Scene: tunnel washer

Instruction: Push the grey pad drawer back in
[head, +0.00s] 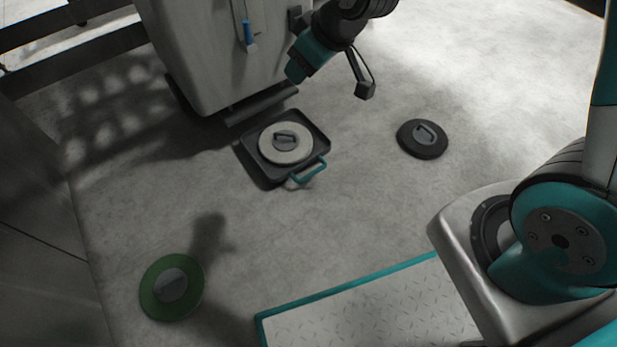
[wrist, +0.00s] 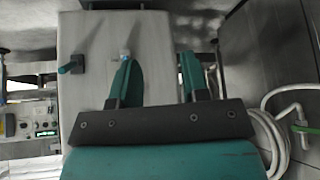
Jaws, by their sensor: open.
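The grey pad drawer (head: 317,146) is a dark, shallow tray pulled out at the foot of the grey cabinet, low over the floor. A pale grey round pad (head: 272,151) with a dark grip lies in it. A teal handle (head: 303,177) is on its front edge. My gripper (wrist: 159,78) is open and empty in the wrist view, its teal fingers apart in front of the cabinet face. In the head view my gripper (head: 297,70) is above and beyond the drawer, apart from it. The drawer is not recognisable in the wrist view.
The grey cabinet (head: 205,55) stands behind the drawer; a blue-handled tool (head: 247,33) is on its face. A black round pad (head: 422,139) lies on the floor right of the drawer, a green pad (head: 171,288) at lower left. Floor before the drawer is clear.

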